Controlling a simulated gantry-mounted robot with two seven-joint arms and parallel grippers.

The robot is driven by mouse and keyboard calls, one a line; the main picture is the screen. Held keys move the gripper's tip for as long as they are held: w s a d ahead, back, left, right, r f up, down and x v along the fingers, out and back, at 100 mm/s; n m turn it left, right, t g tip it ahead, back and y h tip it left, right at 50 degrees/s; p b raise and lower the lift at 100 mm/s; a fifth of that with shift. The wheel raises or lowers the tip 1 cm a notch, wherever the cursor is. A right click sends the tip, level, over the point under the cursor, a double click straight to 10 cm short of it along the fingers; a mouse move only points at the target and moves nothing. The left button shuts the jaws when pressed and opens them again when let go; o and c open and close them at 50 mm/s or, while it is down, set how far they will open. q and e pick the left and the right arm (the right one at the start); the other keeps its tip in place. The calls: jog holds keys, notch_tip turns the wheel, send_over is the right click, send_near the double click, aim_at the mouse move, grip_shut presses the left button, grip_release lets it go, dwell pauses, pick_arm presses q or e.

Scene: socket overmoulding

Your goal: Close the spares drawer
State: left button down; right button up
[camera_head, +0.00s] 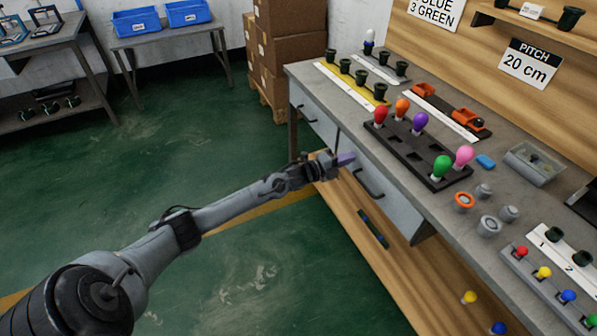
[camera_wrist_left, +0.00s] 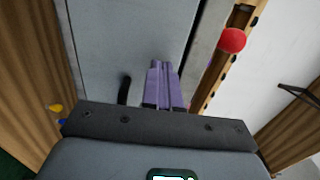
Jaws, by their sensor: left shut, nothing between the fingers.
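Two grey drawer fronts show under the workbench top in the head view: a far drawer (camera_head: 322,124) and a nearer drawer (camera_head: 397,207), each with a dark handle. No label shows which is the spares drawer. My left gripper (camera_head: 346,158) is at the bench front, between the two handles. In the left wrist view its purple fingers (camera_wrist_left: 163,85) are together and empty, pointing at a grey panel (camera_wrist_left: 115,40) with a dark handle (camera_wrist_left: 124,90) beside them. I cannot tell whether they touch it. My right gripper is not in view.
The bench top (camera_head: 330,75) above my gripper carries a black tray (camera_head: 405,150) of coloured bulbs, dark sockets and grey rings. A wooden lower shelf (camera_head: 385,262) juts out below the drawers. Green floor (camera_head: 200,120) is clear to the left; cardboard boxes (camera_head: 285,50) stand behind.

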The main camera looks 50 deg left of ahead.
pick_arm(q)
jog(key=s+d+f+n+p, duration=0.1)
jog(key=s+p, duration=0.4)
jog(key=s, duration=0.3)
jog(key=s+d+f+p, duration=0.15)
jog(key=s+p, duration=0.25)
jog(key=s, duration=0.5)
jog(key=s+d+r+n+g+y+p, duration=0.1)
jog(key=s+d+r+n+g+p, duration=0.25)
jog(key=d, duration=0.65)
jog(key=s+d+r+n+g+y+p, duration=0.1)
jog(key=s+d+r+n+p, duration=0.2)
jog(key=s+d+n+p, duration=0.45)
jog(key=s+d+r+n+g+y, duration=0.1)
jog(key=s+d+r+n+g, duration=0.15)
jog(key=s+r+g, duration=0.35)
jog(key=s+d+r+n+g, duration=0.2)
jog(key=s+n+g, duration=0.2)
jog(key=s, duration=0.5)
notch_tip(320, 180, up, 38)
jog(key=p, duration=3.8)
jog(key=shift+w+f, duration=0.15)
jog(key=shift+w, duration=0.15)
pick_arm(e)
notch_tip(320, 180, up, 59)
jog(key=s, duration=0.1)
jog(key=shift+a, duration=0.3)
